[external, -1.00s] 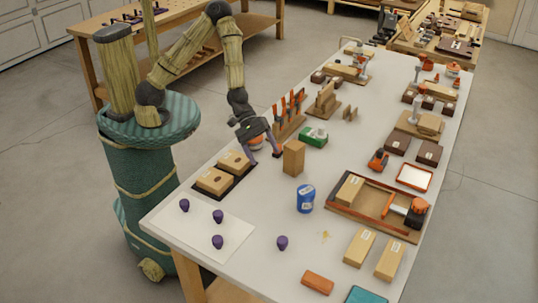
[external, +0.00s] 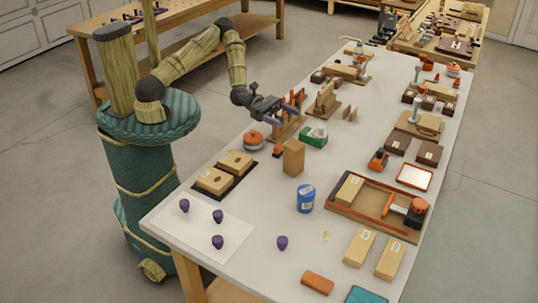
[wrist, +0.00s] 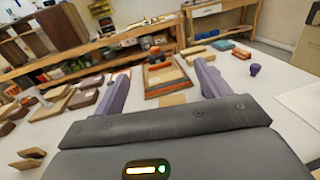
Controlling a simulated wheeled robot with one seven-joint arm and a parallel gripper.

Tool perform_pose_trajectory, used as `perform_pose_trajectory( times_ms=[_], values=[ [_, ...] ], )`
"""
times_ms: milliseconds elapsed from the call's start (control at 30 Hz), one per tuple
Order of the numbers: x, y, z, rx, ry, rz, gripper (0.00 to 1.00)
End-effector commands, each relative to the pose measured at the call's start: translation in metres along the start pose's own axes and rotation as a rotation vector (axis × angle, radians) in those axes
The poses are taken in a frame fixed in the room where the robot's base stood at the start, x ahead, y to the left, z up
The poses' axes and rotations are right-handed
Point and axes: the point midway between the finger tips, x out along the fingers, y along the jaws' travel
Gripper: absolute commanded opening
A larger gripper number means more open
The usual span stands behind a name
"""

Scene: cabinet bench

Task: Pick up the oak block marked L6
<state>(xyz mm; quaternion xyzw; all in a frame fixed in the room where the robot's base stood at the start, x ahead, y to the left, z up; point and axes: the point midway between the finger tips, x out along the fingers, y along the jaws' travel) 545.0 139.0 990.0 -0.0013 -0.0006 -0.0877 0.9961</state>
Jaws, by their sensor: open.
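Several oak-coloured blocks with white labels are in the external view, but the labels are too small to read, so I cannot tell which is L6. Two blocks, a left one (external: 359,248) and a right one (external: 390,260), lie on the bench at the front right. Another block (external: 349,189) lies in an orange-edged tray (external: 338,205). A taller block (external: 293,158) stands upright mid-bench. My gripper (external: 286,114) is open and empty, raised near the tool rack and tilted towards level. Its two purple fingers show apart in the wrist view (wrist: 163,75).
Two holed blocks (external: 213,181) sit on a dark base at the near left. A blue can (external: 305,199), a green box (external: 313,137) and an orange round object (external: 253,140) stand nearby. Purple knobs (external: 218,241) dot the front left. Bare bench lies around the can.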

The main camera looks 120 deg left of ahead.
Motion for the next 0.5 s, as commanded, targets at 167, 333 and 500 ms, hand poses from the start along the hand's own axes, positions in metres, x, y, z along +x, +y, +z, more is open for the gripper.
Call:
perform_pose_trajectory(
  times_ms=[167,333,500],
  values=[
    [-0.001,-0.001,-0.017,0.000,0.002,-0.001,0.75],
    [-0.001,0.003,-0.018,0.002,0.002,0.005,0.75],
    [-0.001,0.004,-0.019,0.002,0.002,0.007,0.75]
  ],
)
